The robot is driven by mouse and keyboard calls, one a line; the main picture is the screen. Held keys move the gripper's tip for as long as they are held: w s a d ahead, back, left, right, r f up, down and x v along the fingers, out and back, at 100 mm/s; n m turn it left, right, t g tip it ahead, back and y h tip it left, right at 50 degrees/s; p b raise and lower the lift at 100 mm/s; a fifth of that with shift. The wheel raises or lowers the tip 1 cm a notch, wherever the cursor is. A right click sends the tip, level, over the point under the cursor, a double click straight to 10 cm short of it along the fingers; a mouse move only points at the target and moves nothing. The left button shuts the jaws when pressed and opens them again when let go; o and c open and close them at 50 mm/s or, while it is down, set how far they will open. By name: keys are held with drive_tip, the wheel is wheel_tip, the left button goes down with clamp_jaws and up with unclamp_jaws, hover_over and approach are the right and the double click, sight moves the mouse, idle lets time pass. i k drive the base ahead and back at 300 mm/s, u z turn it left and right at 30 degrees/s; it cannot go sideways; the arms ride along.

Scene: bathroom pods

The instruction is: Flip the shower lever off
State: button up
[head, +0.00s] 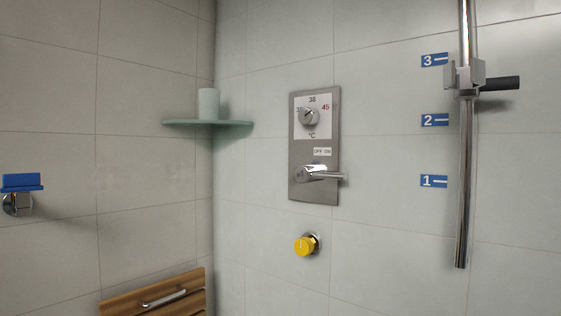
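The shower lever (318,174) is a chrome handle on the lower part of a grey metal control plate (298,150) on the tiled wall. It sticks out and points to the right. An OFF ON label (322,151) sits just above it, with OFF on the left and ON on the right. A round temperature dial (309,117) is on the upper part of the plate, with 38 above it and a red 45 to its right. My gripper is not in view.
A yellow knob (304,245) is below the plate. A vertical chrome rail (465,180) with a slider (466,78) stands at right, beside numbered labels. A corner shelf (225,123) holds a cup (208,103). A wooden slatted panel (150,296) and a blue-topped fitting (22,182) are at left.

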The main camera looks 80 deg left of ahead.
sight(303, 174)
drive_tip(key=u, duration=2.75)
